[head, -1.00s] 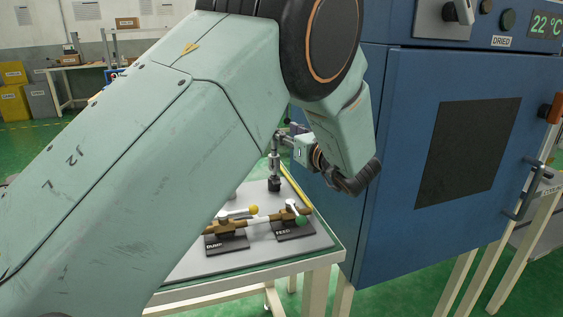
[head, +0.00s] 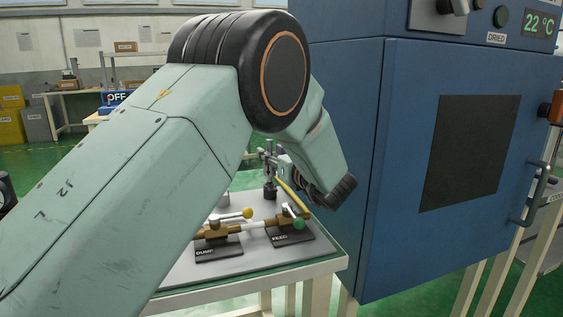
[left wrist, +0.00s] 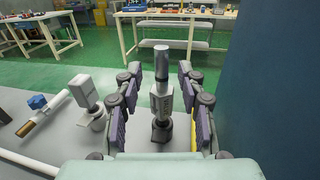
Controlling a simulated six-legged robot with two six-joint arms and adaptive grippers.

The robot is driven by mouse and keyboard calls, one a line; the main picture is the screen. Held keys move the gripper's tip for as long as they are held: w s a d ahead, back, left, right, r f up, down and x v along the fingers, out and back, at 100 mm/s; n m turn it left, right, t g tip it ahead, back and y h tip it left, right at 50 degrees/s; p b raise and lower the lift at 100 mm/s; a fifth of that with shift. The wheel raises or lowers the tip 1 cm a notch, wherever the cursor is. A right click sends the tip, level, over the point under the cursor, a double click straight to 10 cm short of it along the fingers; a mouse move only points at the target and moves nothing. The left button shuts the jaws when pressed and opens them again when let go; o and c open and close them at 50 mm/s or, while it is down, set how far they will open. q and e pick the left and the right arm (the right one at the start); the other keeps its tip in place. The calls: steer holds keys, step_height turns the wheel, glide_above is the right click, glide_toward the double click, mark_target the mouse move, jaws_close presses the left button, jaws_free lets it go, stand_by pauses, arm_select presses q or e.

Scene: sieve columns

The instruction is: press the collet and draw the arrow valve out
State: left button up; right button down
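My left gripper (left wrist: 158,76) is open in the left wrist view, with one dark-padded finger on each side. Between the fingers shows an upright grey cylindrical part (left wrist: 161,95) on a black foot, with dark marks on its face too small to read. Gaps show on both sides of it, and I see no contact. I cannot tell for sure whether this is the arrow valve, and no collet is clear. In the head view the upright part (head: 269,178) stands at the back of the grey board, and my left arm hides most of the gripper. My right gripper is not in view.
Brass valves on black plates marked DUMP (head: 219,254) and FEED (head: 291,238) sit at the board's front. A white fitting (left wrist: 86,92) stands left of the fingers. A blue cabinet (head: 350,150) rises close on the right. A yellow strip (head: 291,195) lies beside the upright part.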

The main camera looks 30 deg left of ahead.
arm_select(q)
steer(key=shift+f+x, duration=0.2)
steer(key=shift+x, duration=0.9)
steer(key=shift+w+a+r, duration=0.15)
steer(key=shift+a+r, duration=0.05)
jaws_close()
